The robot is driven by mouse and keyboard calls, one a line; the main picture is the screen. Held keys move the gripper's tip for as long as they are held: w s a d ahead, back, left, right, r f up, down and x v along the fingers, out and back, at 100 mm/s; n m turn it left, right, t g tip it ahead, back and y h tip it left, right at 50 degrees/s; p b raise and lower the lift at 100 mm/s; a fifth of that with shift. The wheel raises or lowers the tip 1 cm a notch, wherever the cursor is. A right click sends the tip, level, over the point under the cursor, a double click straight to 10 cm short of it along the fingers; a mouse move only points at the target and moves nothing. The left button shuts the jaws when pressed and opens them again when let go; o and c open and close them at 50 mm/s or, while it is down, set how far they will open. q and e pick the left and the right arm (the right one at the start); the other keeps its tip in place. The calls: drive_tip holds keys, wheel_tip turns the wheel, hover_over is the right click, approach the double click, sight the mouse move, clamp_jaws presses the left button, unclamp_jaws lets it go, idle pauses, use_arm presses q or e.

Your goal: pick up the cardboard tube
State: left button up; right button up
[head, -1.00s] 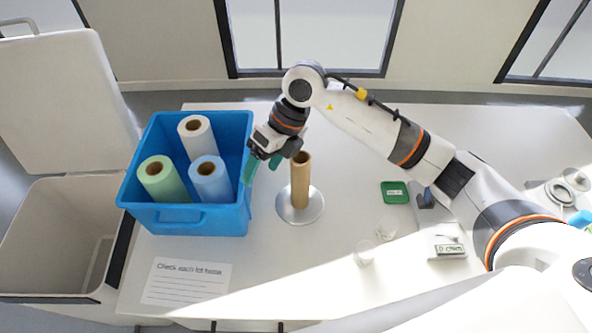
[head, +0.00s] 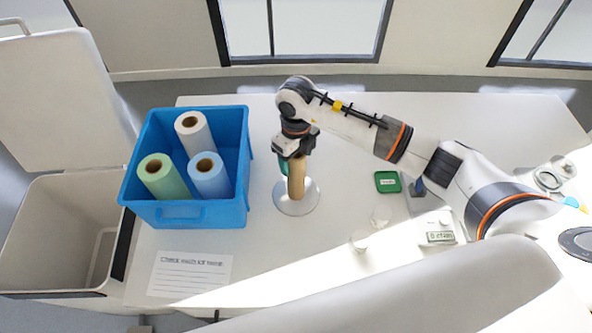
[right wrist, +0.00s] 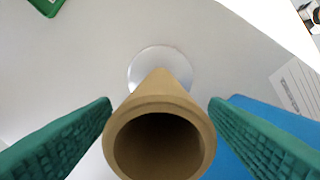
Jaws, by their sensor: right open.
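The brown cardboard tube (head: 297,178) stands upright on a round metal base (head: 296,207) on the white table. In the right wrist view the open end of the tube (right wrist: 160,104) faces the camera, with the round base (right wrist: 135,73) behind it. My right gripper (head: 288,166) is over the top of the tube in the head view. Its green fingers (right wrist: 160,125) stand open on either side of the tube, with a gap showing on both sides. My left gripper is not in view.
A blue bin (head: 190,213) with white, green and blue rolls stands left of the tube. A large open bin (head: 45,235) is at the far left. A printed sheet (head: 190,274) lies in front. A green lid (head: 387,181) and a scale (head: 437,238) are to the right.

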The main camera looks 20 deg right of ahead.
drive_tip(key=shift+f, duration=1.25)
drive_tip(key=c, duration=1.3)
drive_tip(key=shift+r, duration=0.1)
